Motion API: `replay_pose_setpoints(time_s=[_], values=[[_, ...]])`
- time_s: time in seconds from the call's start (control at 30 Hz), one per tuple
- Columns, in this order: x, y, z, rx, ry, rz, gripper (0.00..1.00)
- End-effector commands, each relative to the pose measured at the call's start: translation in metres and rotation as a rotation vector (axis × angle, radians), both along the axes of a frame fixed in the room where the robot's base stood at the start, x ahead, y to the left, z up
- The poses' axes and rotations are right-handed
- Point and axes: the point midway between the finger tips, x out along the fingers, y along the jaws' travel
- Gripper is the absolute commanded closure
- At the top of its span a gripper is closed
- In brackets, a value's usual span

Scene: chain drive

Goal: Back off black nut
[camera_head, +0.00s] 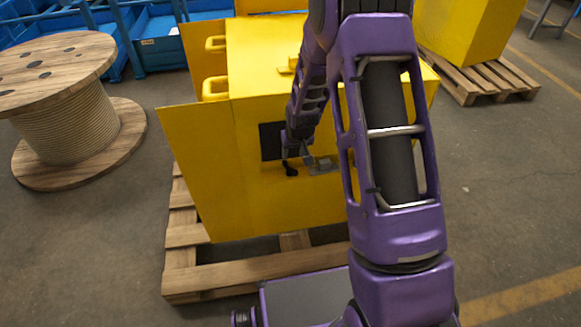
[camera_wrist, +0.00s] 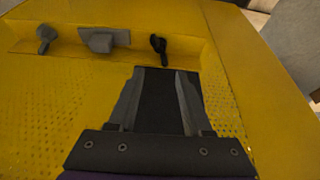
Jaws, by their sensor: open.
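The black nut seems to be the small black piece with a lobed top (camera_wrist: 158,46) on the yellow housing in the wrist view. In the head view a small black piece (camera_head: 290,169) shows on the housing's near face, just below my gripper (camera_head: 296,150). In the wrist view my gripper (camera_wrist: 159,95) is open, its two fingers spread and short of the black piece, which lies beyond the fingertips. A dark surface fills the space between the fingers; I cannot tell whether it is the black square panel (camera_head: 271,141) or part of my gripper.
A grey block on a plate (camera_wrist: 102,40) and a grey lever-like piece (camera_wrist: 45,38) sit left of the black piece. The yellow housing (camera_head: 205,170) stands on a wooden pallet (camera_head: 235,275).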

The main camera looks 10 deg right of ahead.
Motion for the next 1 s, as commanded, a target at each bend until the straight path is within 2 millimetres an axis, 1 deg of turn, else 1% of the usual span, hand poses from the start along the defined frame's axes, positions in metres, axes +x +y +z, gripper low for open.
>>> replay_pose_setpoints(time_s=[0.03, 0.3, 0.4, 0.5, 0.6, 0.7, 0.97, 1.0], values=[[0.004, 0.0, -0.014, 0.0, 0.003, 0.0, 0.5], [0.026, 0.001, -0.067, 0.0, 0.002, 0.0, 0.5], [0.033, 0.001, -0.082, 0.0, 0.001, 0.0, 0.5], [0.038, 0.001, -0.092, 0.0, 0.0, 0.0, 0.5], [0.041, 0.001, -0.099, 0.0, 0.0, 0.0, 0.5], [0.043, 0.001, -0.102, 0.0, -0.001, 0.0, 0.5], [0.043, 0.001, -0.102, 0.0, -0.001, 0.0, 0.5], [0.043, 0.001, -0.102, 0.0, -0.001, 0.0, 0.57]])
